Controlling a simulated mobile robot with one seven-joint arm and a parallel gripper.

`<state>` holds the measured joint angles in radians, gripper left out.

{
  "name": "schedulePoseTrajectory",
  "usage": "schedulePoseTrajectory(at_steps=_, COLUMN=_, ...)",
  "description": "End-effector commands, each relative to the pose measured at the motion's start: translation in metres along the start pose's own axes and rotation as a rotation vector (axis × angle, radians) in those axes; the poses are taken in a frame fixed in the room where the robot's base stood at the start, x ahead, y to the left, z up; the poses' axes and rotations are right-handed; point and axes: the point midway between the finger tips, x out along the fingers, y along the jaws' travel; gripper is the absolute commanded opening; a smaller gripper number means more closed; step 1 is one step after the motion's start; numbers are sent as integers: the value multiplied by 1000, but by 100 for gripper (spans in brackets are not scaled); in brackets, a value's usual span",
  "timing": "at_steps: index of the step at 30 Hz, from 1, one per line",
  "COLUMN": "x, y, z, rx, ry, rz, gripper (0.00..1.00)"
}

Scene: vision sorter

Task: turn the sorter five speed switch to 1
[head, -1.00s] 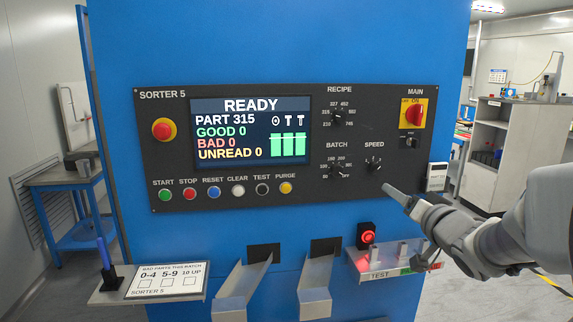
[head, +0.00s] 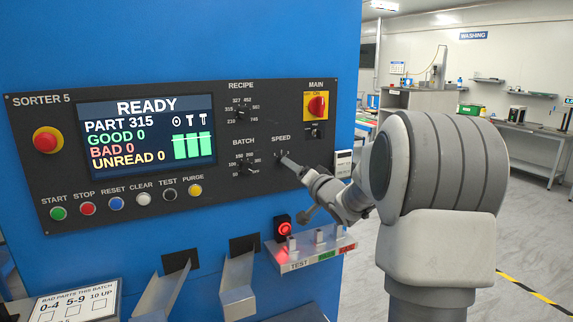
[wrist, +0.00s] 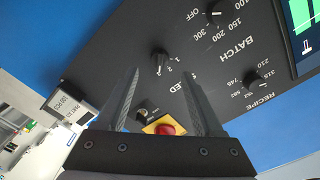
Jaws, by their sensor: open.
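The sorter 5 control panel (head: 225,112) is black on a blue cabinet. Its small black speed switch (head: 282,153) is under the SPEED label, right of the batch knob. My gripper (head: 284,158) is at the speed switch and partly covers it in the head view. In the wrist view, my gripper (wrist: 160,73) is open and empty, and the speed switch (wrist: 160,59) shows between and just beyond the fingertips. I cannot tell whether a finger touches it.
The batch knob (head: 247,165) and recipe knob (head: 241,113) are to the left. The red main switch (head: 318,105) is above right. A shelf with posts (head: 318,248) and a red lamp (head: 283,229) are below. Chutes (head: 238,285) stick out lower down.

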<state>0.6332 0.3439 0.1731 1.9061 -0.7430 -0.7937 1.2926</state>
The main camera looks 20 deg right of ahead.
Motion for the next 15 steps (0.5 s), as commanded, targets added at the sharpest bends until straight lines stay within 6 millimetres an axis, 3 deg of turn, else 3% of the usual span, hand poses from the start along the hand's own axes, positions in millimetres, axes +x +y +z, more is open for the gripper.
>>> schedulePoseTrajectory(at_steps=6, x=37, y=0, z=0, rx=-1, ry=-1, rz=-1, gripper=69)
schedulePoseTrajectory(at_steps=15, x=55, y=0, z=0, rx=-1, ry=0, rz=1, gripper=69)
